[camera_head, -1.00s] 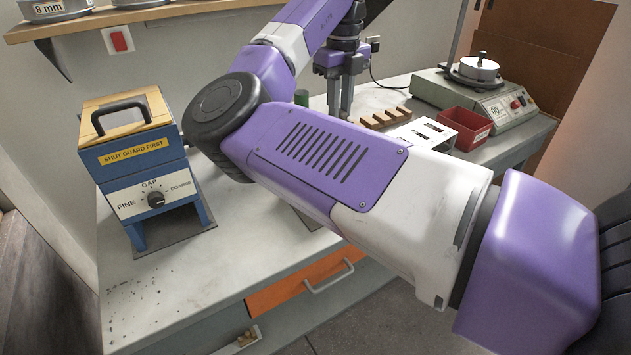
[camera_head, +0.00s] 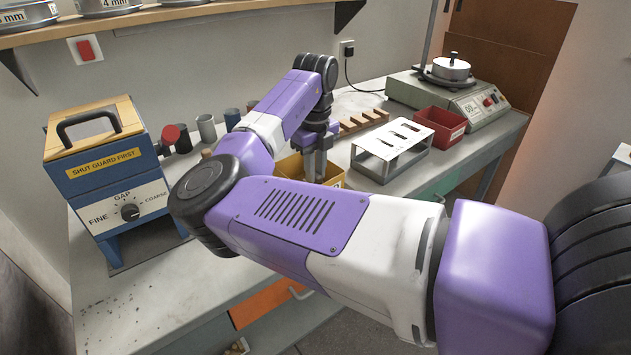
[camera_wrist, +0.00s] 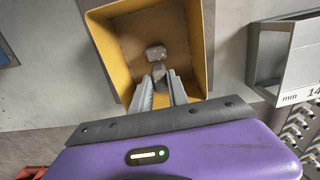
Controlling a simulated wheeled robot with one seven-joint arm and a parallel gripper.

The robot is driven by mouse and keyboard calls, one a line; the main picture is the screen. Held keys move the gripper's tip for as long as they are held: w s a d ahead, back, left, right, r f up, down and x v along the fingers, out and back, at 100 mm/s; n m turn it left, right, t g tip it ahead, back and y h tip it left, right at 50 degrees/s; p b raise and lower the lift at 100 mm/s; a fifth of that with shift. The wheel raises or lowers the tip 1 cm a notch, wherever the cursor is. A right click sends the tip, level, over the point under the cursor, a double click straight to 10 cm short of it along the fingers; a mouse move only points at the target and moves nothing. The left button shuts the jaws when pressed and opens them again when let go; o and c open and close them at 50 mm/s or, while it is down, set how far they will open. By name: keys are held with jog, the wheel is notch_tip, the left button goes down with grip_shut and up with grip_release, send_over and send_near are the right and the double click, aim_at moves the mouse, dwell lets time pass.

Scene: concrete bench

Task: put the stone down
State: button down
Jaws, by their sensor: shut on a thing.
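My gripper (camera_wrist: 160,80) is shut on a small grey stone (camera_wrist: 159,72), which shows between the fingertips in the wrist view. The fingers point into an open yellow bin (camera_wrist: 116,52). A second pale grey stone (camera_wrist: 156,53) lies in the bin just beyond the held one. I cannot tell whether the held stone touches it or the bin floor. In the head view my gripper (camera_head: 318,168) points down at the yellow bin (camera_head: 290,167), partly hidden by my arm. The stones are hidden there.
A wooden rack (camera_head: 360,122) is behind. Several cups (camera_head: 207,128) and a blue grinder (camera_head: 110,175) are left.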

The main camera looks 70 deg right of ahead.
jog(key=shift+f, duration=1.6)
jog(key=shift+f, duration=0.15)
jog(key=c, duration=1.3)
grip_release()
notch_tip(320, 180, up, 12)
jog(key=shift+r, duration=0.15)
